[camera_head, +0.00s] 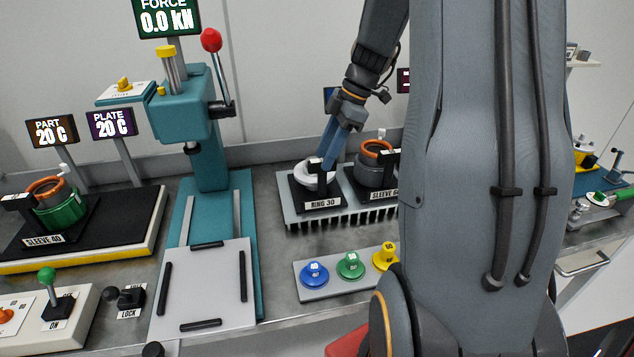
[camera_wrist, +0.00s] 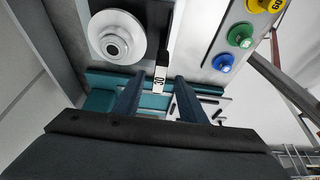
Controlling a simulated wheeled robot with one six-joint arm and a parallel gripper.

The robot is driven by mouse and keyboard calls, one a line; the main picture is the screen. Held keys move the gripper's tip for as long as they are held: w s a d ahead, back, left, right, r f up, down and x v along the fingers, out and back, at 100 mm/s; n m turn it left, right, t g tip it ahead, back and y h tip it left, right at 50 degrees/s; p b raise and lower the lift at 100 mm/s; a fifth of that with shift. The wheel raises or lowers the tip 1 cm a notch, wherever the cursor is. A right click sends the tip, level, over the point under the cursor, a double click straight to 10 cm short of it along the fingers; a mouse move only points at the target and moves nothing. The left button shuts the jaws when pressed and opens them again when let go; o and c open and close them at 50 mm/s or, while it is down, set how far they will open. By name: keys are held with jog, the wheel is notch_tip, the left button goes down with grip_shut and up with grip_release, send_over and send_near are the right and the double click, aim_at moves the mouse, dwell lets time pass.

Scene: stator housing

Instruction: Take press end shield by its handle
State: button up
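My gripper (camera_head: 329,152) hangs over the stand labelled RING 30, its blue fingers pointing down. In the wrist view my gripper (camera_wrist: 158,97) has its two fingers well apart, with nothing held between them. A white stepped round part (camera_wrist: 117,37) sits on that stand, to the upper left of the fingers; it also shows in the head view (camera_head: 311,178), partly behind the fingers.
An orange-topped grey part (camera_head: 375,160) stands close right of the gripper. Blue (camera_head: 314,274), green (camera_head: 350,265) and yellow (camera_head: 385,256) round pieces sit on a grey block in front. A teal press (camera_head: 207,150) with a red-knobbed lever stands left. My arm hides the right middle.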

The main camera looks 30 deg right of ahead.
aim_at(316, 169)
jog(key=shift+p+x, duration=0.45)
jog(key=shift+x, duration=0.95)
grip_shut()
jog(key=shift+w, duration=0.1)
